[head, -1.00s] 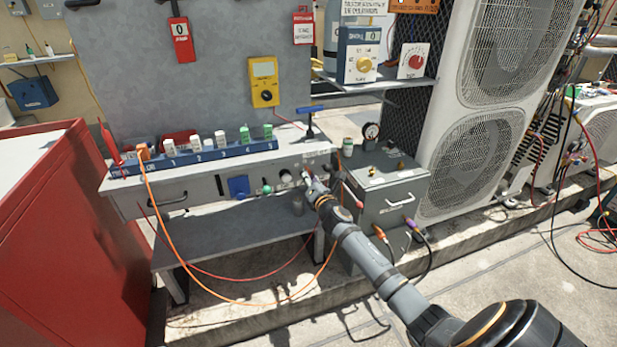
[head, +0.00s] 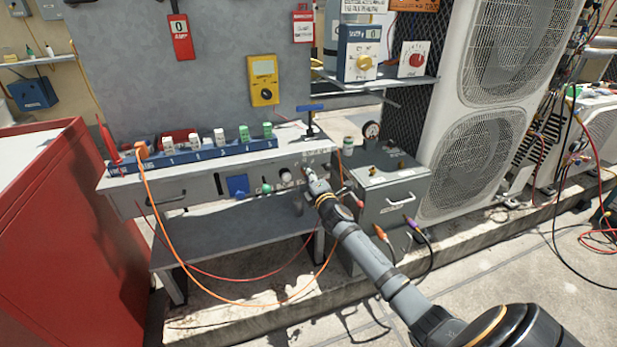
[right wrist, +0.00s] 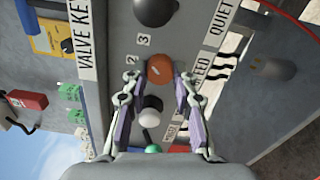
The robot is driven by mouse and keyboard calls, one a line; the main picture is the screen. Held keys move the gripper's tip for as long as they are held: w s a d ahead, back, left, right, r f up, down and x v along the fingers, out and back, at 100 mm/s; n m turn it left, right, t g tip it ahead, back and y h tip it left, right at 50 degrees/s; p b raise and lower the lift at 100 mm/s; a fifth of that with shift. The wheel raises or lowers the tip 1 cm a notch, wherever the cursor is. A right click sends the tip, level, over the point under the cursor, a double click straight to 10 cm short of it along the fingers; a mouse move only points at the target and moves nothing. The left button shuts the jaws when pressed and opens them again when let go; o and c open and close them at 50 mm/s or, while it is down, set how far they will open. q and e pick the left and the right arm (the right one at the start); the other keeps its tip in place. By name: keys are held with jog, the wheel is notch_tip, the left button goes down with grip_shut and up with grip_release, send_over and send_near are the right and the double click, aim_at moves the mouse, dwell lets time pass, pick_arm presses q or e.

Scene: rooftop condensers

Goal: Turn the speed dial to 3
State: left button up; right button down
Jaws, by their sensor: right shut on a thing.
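The speed dial (right wrist: 160,69) is a round orange-brown knob with a short pale mark, on the grey bench front panel. The printed figures 2 and 3 (right wrist: 143,40) stand beside it in the right wrist view. A label ending in "ED" (right wrist: 197,75) is partly covered by a finger. My right gripper (right wrist: 160,78) has its fingers on both sides of the dial, shut on it. In the head view the right gripper (head: 309,177) reaches the panel's right part and hides most of the dial. I cannot tell which figure the mark points at. My left gripper is not in view.
A white knob (right wrist: 150,112) and a green button (right wrist: 153,148) sit close to the fingers; a dark knob (right wrist: 155,10) lies beyond the dial. A grey box (head: 390,205) stands right of the bench. An orange cable (head: 200,278) hangs in front.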

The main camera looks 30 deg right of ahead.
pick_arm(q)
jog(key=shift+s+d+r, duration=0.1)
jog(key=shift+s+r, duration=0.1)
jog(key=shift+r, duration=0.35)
pick_arm(e)
jog(key=shift+m, duration=0.5)
jog(key=c, duration=1.1)
grip_release()
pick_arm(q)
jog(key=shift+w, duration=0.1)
pick_arm(e)
jog(key=shift+o, duration=0.2)
jog(key=v, duration=1.2)
